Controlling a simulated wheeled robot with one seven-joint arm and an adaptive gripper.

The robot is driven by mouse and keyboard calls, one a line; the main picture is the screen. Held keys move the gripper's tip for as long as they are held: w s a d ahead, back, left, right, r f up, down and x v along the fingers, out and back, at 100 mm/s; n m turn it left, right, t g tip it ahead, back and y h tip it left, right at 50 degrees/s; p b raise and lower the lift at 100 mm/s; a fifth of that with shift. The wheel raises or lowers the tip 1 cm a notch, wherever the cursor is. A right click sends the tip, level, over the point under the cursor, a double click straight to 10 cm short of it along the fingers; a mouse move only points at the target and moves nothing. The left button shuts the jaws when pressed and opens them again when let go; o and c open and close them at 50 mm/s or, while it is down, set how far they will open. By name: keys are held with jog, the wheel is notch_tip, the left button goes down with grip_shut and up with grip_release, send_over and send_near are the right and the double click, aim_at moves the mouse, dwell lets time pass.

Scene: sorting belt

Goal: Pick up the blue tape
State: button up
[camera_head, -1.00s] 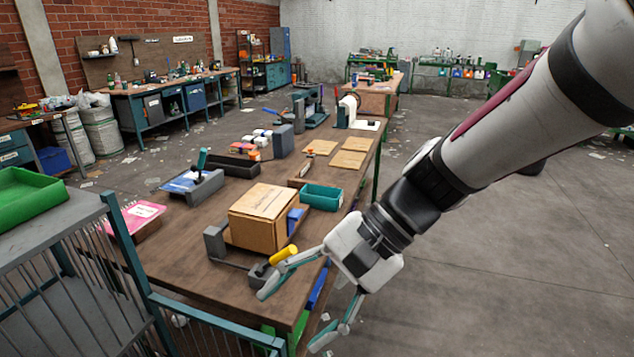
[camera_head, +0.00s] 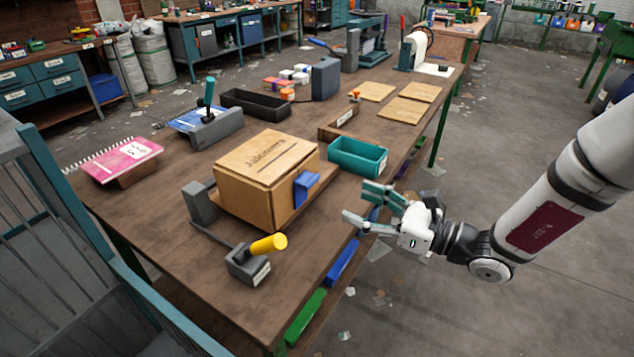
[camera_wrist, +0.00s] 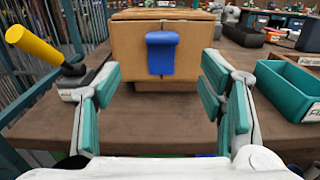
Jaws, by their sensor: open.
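The blue tape (camera_head: 303,188) is a folded blue piece on the near right side of a cardboard box (camera_head: 256,215). In the wrist view the blue tape (camera_wrist: 161,53) hangs at the top middle of the box face (camera_wrist: 195,45). My gripper (camera_head: 356,203) is at the right edge of the table, to the right of the box and facing it. In the wrist view the teal-padded fingers (camera_wrist: 161,105) are wide apart and empty, with the tape centred between them and farther ahead.
A teal bin (camera_head: 358,160) stands close to my gripper, on the right in the wrist view. A lever with a yellow handle (camera_head: 268,244) stands near the table's front. The bare wooden table (camera_head: 180,235) lies around the box. A grey stop (camera_head: 200,202) is left of the box.

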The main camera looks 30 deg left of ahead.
aim_at(313, 180)
jog(key=a, duration=0.4)
jog(key=w+a, duration=0.1)
jog(key=a, duration=0.7)
jog(key=shift+w+b, duration=0.15)
jog(key=shift+b, duration=0.15)
jog(key=c, duration=0.8)
